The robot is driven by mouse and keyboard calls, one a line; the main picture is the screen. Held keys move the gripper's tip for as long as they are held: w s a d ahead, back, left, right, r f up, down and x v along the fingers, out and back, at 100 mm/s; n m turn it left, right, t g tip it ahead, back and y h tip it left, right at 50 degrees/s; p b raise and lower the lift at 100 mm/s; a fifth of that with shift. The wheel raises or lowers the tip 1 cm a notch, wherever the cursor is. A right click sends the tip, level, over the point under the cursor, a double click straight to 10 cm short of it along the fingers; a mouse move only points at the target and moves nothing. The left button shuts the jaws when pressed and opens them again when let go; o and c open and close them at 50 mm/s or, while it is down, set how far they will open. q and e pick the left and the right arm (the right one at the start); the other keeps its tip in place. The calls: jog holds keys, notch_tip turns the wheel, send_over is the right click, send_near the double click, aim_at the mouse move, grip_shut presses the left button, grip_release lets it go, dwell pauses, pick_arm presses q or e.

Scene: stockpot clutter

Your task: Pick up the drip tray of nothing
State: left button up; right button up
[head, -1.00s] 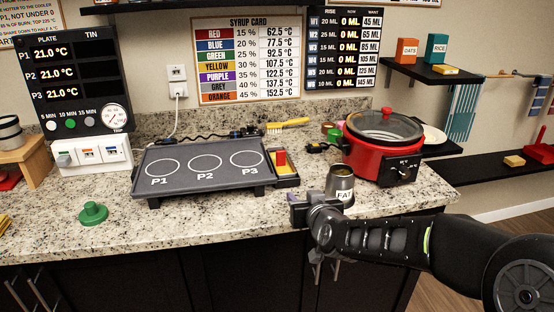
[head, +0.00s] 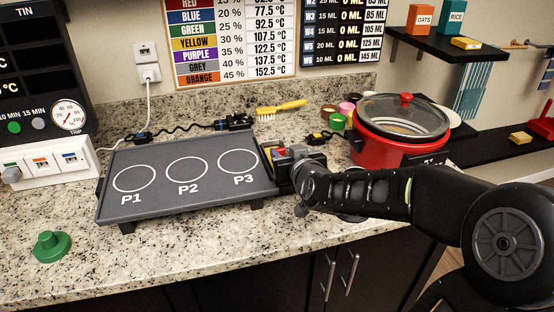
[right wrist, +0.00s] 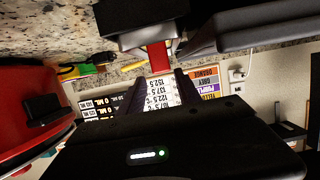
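The drip tray (head: 267,154) is a small dark tray with yellow and a red upright piece (head: 280,152), at the right end of the grey griddle (head: 185,180). My right gripper (head: 292,157) is at the tray and covers much of it in the head view. In the right wrist view the dark fingers (right wrist: 158,76) stand apart, with the red piece (right wrist: 158,56) at or just beyond the gap between their tips. I cannot tell whether they touch it. My left gripper is not in view.
A red pot (head: 385,150) with a glass lid stands right of my right gripper. A yellow brush (head: 280,110) and small coloured cups (head: 338,121) lie behind. The front counter is mostly clear.

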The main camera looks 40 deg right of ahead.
aim_at(278, 148)
jog(key=shift+x, duration=1.35)
jog(key=x, duration=0.5)
jog(key=shift+a+f+p, duration=0.1)
jog(key=shift+f+p, duration=0.1)
jog(key=shift+p, duration=0.2)
grip_shut()
